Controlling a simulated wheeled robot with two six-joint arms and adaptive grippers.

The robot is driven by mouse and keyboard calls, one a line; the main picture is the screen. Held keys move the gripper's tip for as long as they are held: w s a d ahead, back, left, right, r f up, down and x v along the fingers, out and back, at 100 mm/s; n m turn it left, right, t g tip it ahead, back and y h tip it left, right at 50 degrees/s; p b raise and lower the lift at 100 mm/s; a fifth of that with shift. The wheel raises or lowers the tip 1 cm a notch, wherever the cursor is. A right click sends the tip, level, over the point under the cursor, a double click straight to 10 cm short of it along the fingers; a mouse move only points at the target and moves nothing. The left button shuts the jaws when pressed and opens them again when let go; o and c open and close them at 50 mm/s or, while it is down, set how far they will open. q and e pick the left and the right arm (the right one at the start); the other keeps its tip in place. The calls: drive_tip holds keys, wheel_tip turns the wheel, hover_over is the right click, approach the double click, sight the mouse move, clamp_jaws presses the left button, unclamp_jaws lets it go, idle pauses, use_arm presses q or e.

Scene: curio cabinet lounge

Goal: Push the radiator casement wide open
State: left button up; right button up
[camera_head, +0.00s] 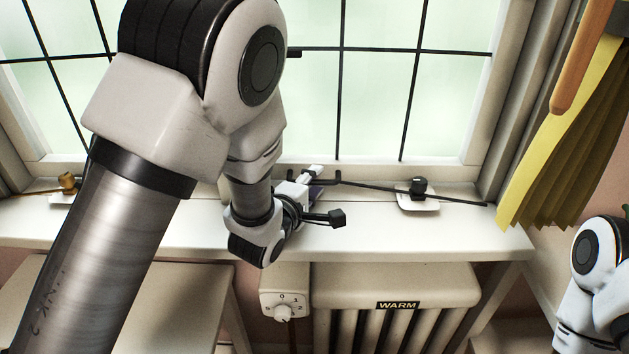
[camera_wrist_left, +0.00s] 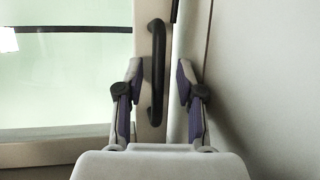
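The radiator casement (camera_head: 380,110) is a pale frosted window with dark glazing bars, above the radiator. I cannot tell how far it stands from its frame. A dark upright pull handle (camera_wrist_left: 157,72) is on its edge stile in the left wrist view. My left gripper (camera_wrist_left: 157,82) is open, one finger on each side of this handle, with gaps showing on both sides. In the head view my left gripper (camera_head: 316,184) is low at the casement's bottom, partly hidden by my arm. My right arm shows at the right edge, its gripper out of view.
A dark stay bar (camera_head: 440,197) runs along the sill (camera_head: 440,225), by a black peg on a white plate (camera_head: 418,202). A brass-knobbed fitting (camera_head: 67,182) sits at left. Below are the radiator (camera_head: 400,280) and a dial (camera_head: 284,304). A yellow curtain (camera_head: 565,140) hangs at right.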

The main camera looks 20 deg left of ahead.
use_arm(q)
drive_tip(key=shift+r, duration=0.15)
clamp_jaws()
drive_tip(key=shift+w, duration=0.25)
drive_tip(key=w+a, duration=0.1)
drive_tip(key=w+m+h+p, duration=0.1)
drive_tip(key=w, duration=0.1)
drive_tip(key=shift+a+h, duration=0.3)
drive_tip(key=shift+a, duration=0.1)
drive_tip(key=shift+w, duration=0.3)
unclamp_jaws()
drive_tip(key=shift+s, duration=0.1)
